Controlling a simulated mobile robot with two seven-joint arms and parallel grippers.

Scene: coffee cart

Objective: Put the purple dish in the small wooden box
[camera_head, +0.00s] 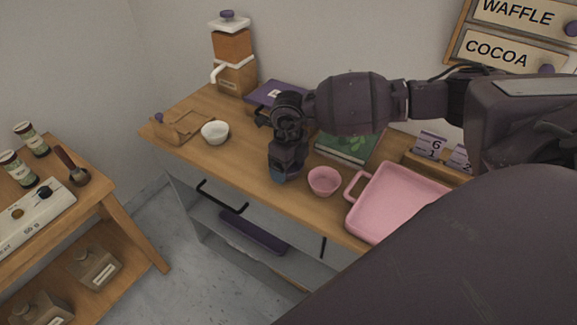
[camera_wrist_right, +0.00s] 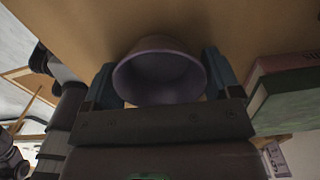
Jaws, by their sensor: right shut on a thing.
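In the right wrist view a round purple dish (camera_wrist_right: 158,76) sits between the two blue-grey fingers of my right gripper (camera_wrist_right: 160,85), which is shut on it. In the head view my right gripper (camera_head: 284,174) points down over the wooden counter, left of a pink cup; the dish is hidden there by the gripper and wrist. A small, low wooden box-like piece (camera_head: 181,126) stands at the counter's left end, well to the left of the gripper; its inside is hard to make out. My left gripper is not in view.
A white bowl (camera_head: 215,132) stands close to the wooden piece, towards the gripper. A pink cup (camera_head: 324,182) and pink tray (camera_head: 397,203) are on the right. Behind are a grinder (camera_head: 233,62), a purple book-like item (camera_head: 277,93) and a green book (camera_head: 346,147).

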